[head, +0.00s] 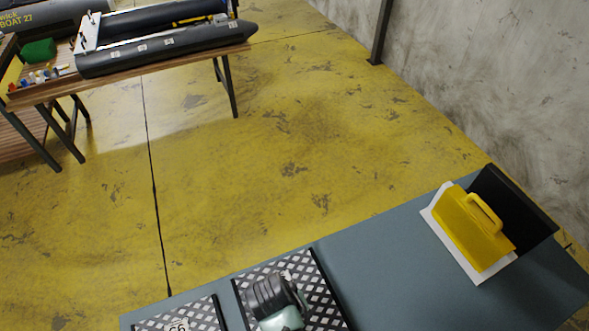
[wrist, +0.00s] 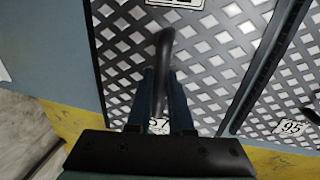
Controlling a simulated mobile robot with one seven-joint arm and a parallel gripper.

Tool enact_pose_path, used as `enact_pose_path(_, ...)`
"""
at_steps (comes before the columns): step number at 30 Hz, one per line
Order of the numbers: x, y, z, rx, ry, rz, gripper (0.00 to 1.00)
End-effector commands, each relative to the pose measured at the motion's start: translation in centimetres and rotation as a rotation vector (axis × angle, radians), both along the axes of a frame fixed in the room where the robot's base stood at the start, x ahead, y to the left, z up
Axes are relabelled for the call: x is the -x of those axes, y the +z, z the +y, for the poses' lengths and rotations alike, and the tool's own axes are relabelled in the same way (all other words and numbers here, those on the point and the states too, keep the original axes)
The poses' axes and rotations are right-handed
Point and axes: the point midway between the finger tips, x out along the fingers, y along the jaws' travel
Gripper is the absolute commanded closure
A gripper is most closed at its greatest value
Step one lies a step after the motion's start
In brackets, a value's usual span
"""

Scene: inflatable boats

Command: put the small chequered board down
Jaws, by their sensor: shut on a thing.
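The chequered board (wrist: 215,55), black with pale diamonds and dark edge strips, lies beneath my gripper (wrist: 163,76). In the wrist view my gripper is shut on a dark curved handle (wrist: 164,45) over the middle of this board. In the head view the board (head: 318,294) is at the bottom centre, partly covered by my arm's end. It looks about level with the blue-grey table (head: 375,265); I cannot tell whether it touches the tabletop.
A second chequered board (head: 203,315) with a number tag lies just left of it. A yellow handled case (head: 470,228) on a white sheet and a black panel (head: 515,205) are at the table's right. The tabletop between is clear. A wooden table (head: 130,82) bears a boat (head: 165,42).

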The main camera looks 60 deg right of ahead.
Motion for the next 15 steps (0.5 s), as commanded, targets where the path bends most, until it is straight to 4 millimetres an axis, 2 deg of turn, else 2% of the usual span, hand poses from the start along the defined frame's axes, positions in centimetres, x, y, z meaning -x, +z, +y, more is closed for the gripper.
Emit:
enact_pose_path(5,-0.2,-1.4,-0.1,0.002,0.001,-0.003,1.00)
enact_pose_path(12,-0.1,-4.6,-0.1,0.002,0.000,-0.003,1.00)
enact_pose_path(15,-0.1,-5.2,-0.1,0.002,0.000,-0.004,1.00)
